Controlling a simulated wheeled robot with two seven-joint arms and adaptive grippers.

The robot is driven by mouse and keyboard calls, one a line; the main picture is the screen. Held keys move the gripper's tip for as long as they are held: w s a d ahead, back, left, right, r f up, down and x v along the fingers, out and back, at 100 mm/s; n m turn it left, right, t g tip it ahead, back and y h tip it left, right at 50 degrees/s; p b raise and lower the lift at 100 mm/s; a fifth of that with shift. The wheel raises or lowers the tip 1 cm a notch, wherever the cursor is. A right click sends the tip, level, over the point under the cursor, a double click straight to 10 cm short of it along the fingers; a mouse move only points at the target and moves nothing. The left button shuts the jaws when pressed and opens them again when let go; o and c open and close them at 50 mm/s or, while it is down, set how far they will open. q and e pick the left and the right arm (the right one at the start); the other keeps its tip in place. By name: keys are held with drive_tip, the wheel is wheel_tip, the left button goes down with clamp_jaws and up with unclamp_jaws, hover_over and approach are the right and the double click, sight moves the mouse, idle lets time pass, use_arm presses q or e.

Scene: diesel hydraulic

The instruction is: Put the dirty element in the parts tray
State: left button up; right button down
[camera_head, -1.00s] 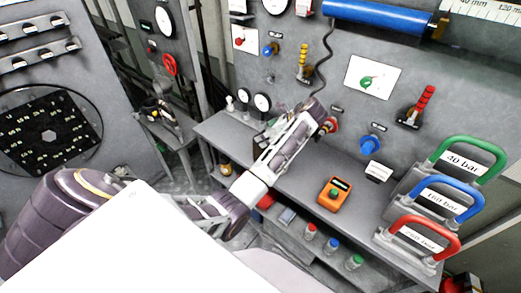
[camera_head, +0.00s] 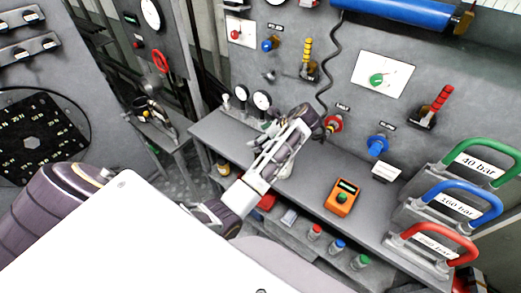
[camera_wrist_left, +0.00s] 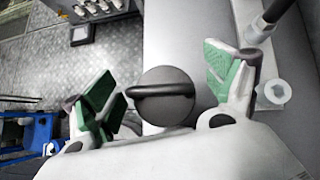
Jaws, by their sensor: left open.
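My left gripper (camera_wrist_left: 162,98) is open in the left wrist view, its green-padded fingers spread on either side of a round dark grey piece with a loop handle (camera_wrist_left: 166,95). The fingers look apart from it. I cannot tell whether this piece is the dirty element or a cap over it. In the head view my left arm reaches over the grey bench (camera_head: 325,180), and its wrist hides what lies beneath. I cannot make out the parts tray for certain. My right gripper is not in view.
An orange box with a green button (camera_head: 342,197) sits on the bench. Red, blue and green handles (camera_head: 435,247) stand at the right. Two gauges (camera_head: 252,97) stand at the back left. Several small capped jars (camera_head: 338,246) sit on the lower shelf.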

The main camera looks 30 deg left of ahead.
use_arm(q)
drive_tip(key=shift+s+d+r, duration=0.1)
drive_tip(key=shift+d+r, duration=0.05)
drive_tip(key=shift+d, duration=0.1)
drive_tip(key=shift+c, duration=0.2)
drive_tip(key=shift+a, duration=0.1)
drive_tip(key=c, duration=1.6)
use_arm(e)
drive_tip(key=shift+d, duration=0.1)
